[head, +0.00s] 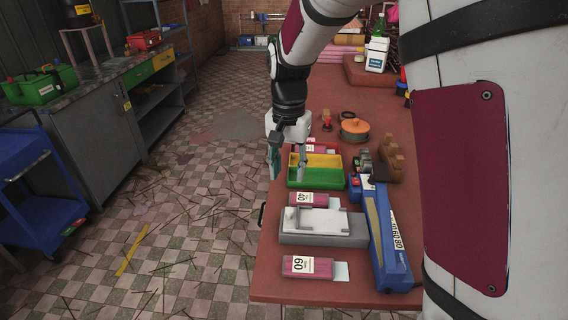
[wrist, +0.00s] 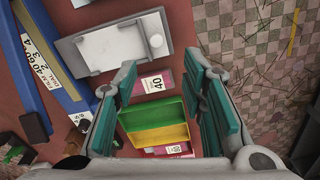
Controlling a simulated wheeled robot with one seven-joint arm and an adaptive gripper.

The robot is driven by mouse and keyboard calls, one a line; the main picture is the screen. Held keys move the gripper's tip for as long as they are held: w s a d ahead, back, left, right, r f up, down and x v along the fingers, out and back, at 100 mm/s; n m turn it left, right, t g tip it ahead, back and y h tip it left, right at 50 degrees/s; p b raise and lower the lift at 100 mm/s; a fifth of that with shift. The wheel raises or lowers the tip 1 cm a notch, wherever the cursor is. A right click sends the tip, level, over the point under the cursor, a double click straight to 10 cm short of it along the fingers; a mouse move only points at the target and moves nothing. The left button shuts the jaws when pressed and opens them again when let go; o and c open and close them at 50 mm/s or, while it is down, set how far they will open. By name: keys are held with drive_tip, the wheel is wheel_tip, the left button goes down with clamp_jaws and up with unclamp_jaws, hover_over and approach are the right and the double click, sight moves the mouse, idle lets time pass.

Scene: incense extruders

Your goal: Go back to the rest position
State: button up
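My gripper (head: 287,168) hangs over the left edge of the red-brown table (head: 271,280), above the left side of a tray with green, yellow and red sections (head: 316,178). In the wrist view my gripper (wrist: 166,95) has its two teal-padded fingers wide apart with nothing between the pads. The tray (wrist: 155,124) lies below the fingers, partly hidden by them. A pink pack marked 40 (wrist: 155,84) lies between the tray and a grey-white fixture.
The grey-white fixture (head: 322,226) and a blue sealer (head: 384,235) stand on the table. A pink pack marked 60 (head: 308,266) lies at the front. An orange-lidded pot (head: 354,128) is farther back. Thin sticks litter the tiled floor (head: 190,230) to the left.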

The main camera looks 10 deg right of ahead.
drive_tip(key=s+d+r+n+t, duration=0.2)
drive_tip(key=s+d+r+n, duration=0.15)
drive_tip(key=s+r, duration=0.8)
drive_tip(key=s+d+n+t, duration=0.2)
drive_tip(key=s+n, duration=0.1)
drive_tip(key=s, duration=1.2)
drive_tip(key=shift+f+t, duration=0.3)
drive_tip(key=shift+d, duration=0.1)
drive_tip(key=shift+c, duration=0.6)
